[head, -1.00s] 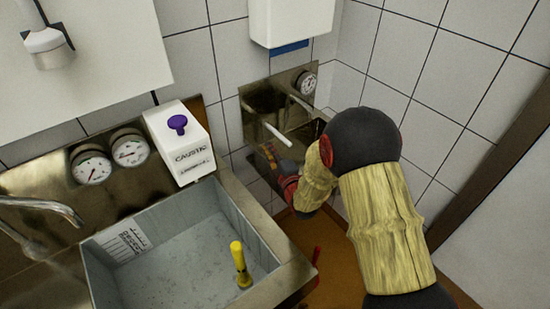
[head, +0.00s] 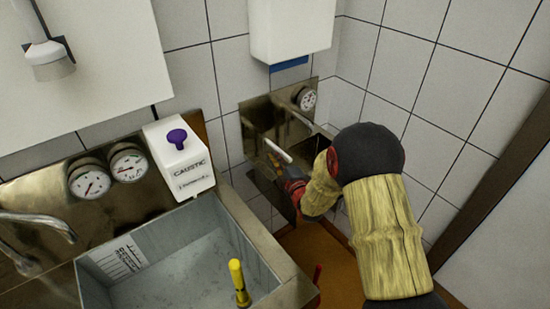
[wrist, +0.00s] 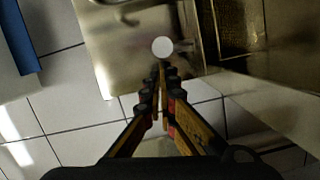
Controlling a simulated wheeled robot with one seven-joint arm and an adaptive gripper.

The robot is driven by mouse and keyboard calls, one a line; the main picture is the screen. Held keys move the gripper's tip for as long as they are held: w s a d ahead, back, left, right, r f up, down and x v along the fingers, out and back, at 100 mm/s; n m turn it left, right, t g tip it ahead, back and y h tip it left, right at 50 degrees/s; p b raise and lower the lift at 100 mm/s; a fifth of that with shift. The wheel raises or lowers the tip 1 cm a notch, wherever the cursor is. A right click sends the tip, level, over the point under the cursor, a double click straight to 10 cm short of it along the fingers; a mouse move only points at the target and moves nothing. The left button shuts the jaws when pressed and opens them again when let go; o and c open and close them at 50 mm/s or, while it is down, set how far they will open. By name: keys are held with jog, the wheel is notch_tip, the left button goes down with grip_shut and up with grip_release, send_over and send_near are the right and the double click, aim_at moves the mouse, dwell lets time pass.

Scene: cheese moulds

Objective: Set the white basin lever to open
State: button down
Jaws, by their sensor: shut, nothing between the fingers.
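The white lever (head: 278,150) is a short white rod at the small metal wall basin (head: 262,115), slanting down to the right in the head view. In the wrist view, a round white end (wrist: 162,47), apparently the lever's, shows just beyond my fingertips. My gripper (head: 271,162) is close below the lever in the head view. In the wrist view my gripper (wrist: 161,68) has its fingers together and empty. I cannot tell whether the fingertips touch the lever. My wrist and arm hide part of the basin.
A round gauge (head: 307,98) is on the basin's backplate. A white dispenser (head: 290,30) hangs above. To the left are a white caustic box (head: 180,158) with a purple knob and a large grey sink (head: 200,230) with a yellow handle (head: 238,282). A tiled wall stands close on the right.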

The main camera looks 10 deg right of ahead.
jog(key=shift+d+n+y, duration=0.3)
jog(key=shift+d+y, duration=0.1)
